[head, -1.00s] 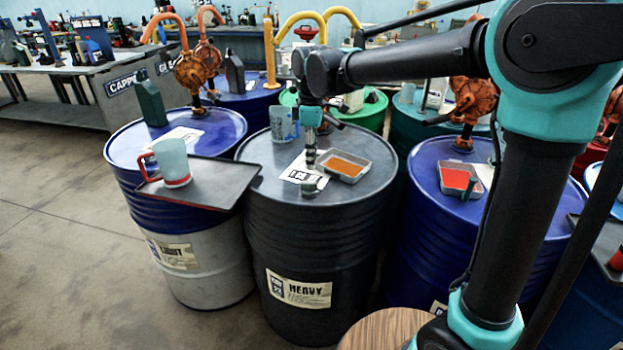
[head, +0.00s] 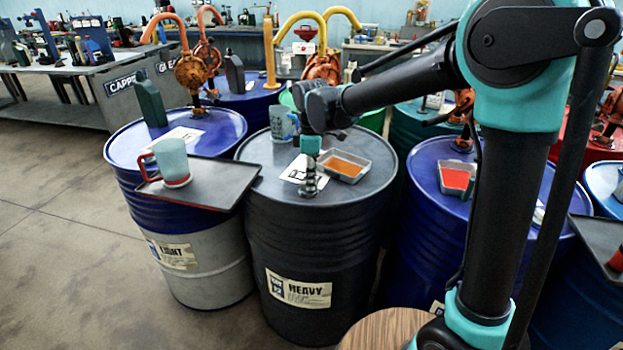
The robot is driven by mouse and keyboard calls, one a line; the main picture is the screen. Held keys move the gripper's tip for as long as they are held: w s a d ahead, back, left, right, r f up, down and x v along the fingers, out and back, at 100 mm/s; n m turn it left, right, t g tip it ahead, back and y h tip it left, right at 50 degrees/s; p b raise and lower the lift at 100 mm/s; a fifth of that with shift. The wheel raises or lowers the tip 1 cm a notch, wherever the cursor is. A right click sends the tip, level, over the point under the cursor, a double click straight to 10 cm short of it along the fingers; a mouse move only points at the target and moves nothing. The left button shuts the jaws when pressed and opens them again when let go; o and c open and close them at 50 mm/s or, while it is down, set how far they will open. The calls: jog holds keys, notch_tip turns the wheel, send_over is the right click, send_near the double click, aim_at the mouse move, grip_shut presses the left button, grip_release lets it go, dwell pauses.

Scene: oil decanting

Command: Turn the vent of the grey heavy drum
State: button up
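The grey heavy drum (head: 300,250) stands upright in the middle of the head view, with a label reading HEAVY on its front. My gripper (head: 309,188) points straight down at the front part of the drum's lid. It is over the spot of the small vent cap, which it now hides almost wholly. The fingers are too small and dark to tell whether they are open or shut on the vent.
On the lid are a tray of amber liquid (head: 344,166), a paper sheet (head: 297,168) and a blue-grey jug (head: 282,122). A dark tray (head: 215,182) with a red-handled jug (head: 172,160) bridges to the left drum. A blue drum (head: 430,220) stands close on the right.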

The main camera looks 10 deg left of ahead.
grip_shut()
jog(key=shift+m, duration=0.3)
jog(key=m, duration=0.3)
jog(key=shift+s+m, duration=0.15)
jog(key=shift+m, duration=0.15)
jog(key=m, duration=0.4)
jog(key=shift+s+a, duration=0.1)
jog(key=shift+s, duration=0.05)
jog(key=m, duration=0.5)
jog(key=shift+s+a, duration=0.1)
jog(key=shift+a, duration=0.05)
jog(key=m, duration=0.4)
jog(key=shift+a+m, duration=0.15)
jog(key=shift+m, duration=0.15)
jog(key=shift+o, duration=2.2)
grip_release()
